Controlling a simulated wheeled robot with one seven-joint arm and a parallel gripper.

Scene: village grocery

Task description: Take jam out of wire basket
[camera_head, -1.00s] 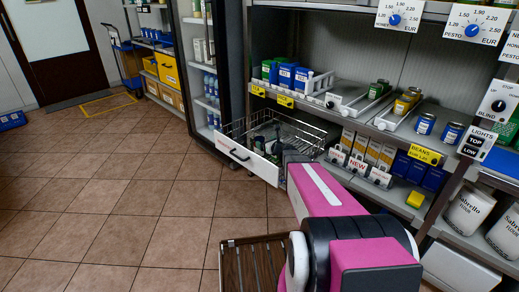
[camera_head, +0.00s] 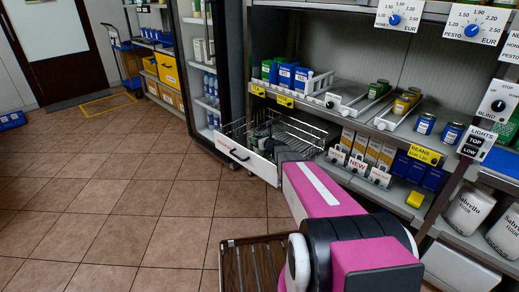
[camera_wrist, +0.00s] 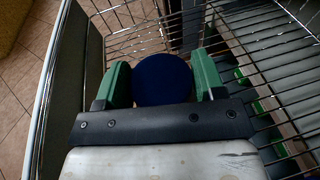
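The wire basket (camera_head: 312,137) is a pulled-out drawer with a white front panel, low on the shelf unit. My gripper (camera_wrist: 163,78) reaches down into it; in the head view it is a small dark shape (camera_head: 268,132) near the basket's left side. In the wrist view its two green fingers stand on either side of a round, dark blue lid (camera_wrist: 163,80), seen from above, probably the jam jar's. The lid fills the gap between the fingers. I cannot tell whether they press on it. The jar's body is hidden below the lid.
The basket's wire walls (camera_wrist: 128,22) stand close around my gripper. Small green items (camera_wrist: 255,108) show through wires at right in the wrist view. A slatted wooden crate (camera_head: 225,262) is at the front. Shelves with tins and boxes rise behind; the tiled floor at left is clear.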

